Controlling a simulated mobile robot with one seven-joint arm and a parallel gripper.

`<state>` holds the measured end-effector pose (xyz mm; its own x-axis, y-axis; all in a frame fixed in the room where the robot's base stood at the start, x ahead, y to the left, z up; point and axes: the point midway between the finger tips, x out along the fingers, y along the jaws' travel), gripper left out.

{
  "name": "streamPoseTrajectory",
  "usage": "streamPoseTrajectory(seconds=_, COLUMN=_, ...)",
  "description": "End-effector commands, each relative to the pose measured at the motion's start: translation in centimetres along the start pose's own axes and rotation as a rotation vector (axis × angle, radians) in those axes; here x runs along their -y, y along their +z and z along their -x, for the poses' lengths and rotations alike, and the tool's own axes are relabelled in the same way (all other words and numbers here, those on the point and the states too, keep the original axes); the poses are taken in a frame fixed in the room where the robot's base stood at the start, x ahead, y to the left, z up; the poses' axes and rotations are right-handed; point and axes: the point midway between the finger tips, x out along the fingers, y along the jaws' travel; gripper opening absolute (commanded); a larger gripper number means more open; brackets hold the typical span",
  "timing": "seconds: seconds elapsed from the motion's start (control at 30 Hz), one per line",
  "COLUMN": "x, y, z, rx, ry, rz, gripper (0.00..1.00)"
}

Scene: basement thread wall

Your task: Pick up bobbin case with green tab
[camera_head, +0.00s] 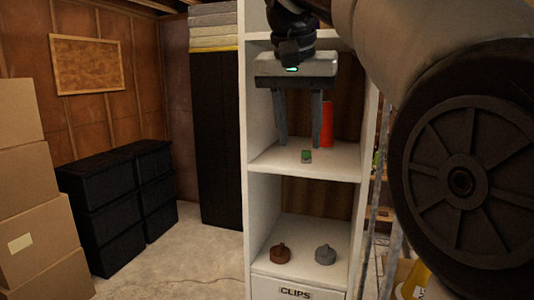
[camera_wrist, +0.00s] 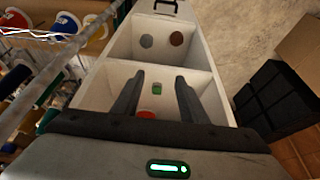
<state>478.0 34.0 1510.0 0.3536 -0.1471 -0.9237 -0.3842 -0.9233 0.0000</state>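The bobbin case with the green tab (camera_head: 306,156) is a small grey piece with a green top. It stands near the front of the upper open shelf (camera_head: 345,163). My gripper (camera_head: 299,142) points down, open and empty, with its fingers above and behind the case in the head view. In the wrist view the case (camera_wrist: 157,88) shows between the two open fingers (camera_wrist: 157,80), apart from both of them.
A red cylinder (camera_head: 327,124) stands behind the case. A brown piece (camera_head: 280,253) and a grey piece (camera_head: 325,254) sit on the lower shelf (camera_head: 302,272). The white side walls bound the space. Thread spools (camera_wrist: 65,23) hang left in the wrist view.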

Motion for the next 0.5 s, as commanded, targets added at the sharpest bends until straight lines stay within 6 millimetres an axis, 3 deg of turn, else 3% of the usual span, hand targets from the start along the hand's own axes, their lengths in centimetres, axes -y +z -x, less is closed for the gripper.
streamPoseTrajectory(seconds=0.23, x=0.0, y=-4.9, z=-1.8, rx=0.001, ry=0.001, rz=-0.002, gripper=0.39)
streamPoseTrajectory(seconds=0.5, x=0.0, y=-6.3, z=-3.1, rx=0.002, ry=0.000, rz=0.001, gripper=0.39)
